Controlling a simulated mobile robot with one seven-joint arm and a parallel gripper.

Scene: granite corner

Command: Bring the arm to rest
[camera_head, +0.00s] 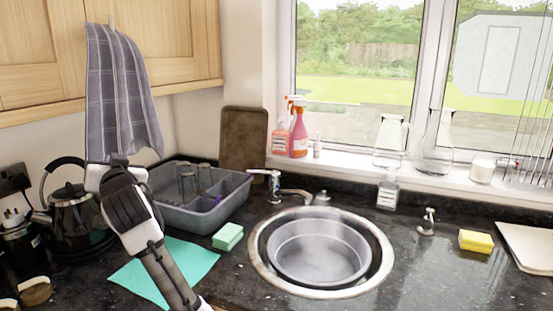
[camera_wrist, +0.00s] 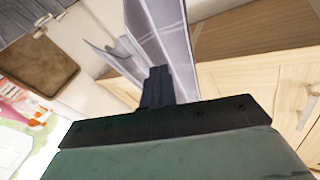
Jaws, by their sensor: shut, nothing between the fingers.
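My arm (camera_head: 140,225) rises from the bottom of the head view over the left part of the counter. My gripper (camera_wrist: 157,72) is shut and empty; its dark fingers are together in the middle of the wrist view. In the head view, the end of my arm is just below the lower edge of a grey checked towel (camera_head: 120,95) hanging from the wall cabinet. The towel (camera_wrist: 165,35) shows just beyond the fingertips in the wrist view. I cannot tell whether the fingers touch it.
A black kettle (camera_head: 75,215) stands left of my arm. A grey dish tub (camera_head: 185,215) with glasses is right of it. A green mat (camera_head: 185,262) lies below. The sink (camera_head: 320,250) is to the right. The wooden cabinet (camera_head: 150,45) hangs above.

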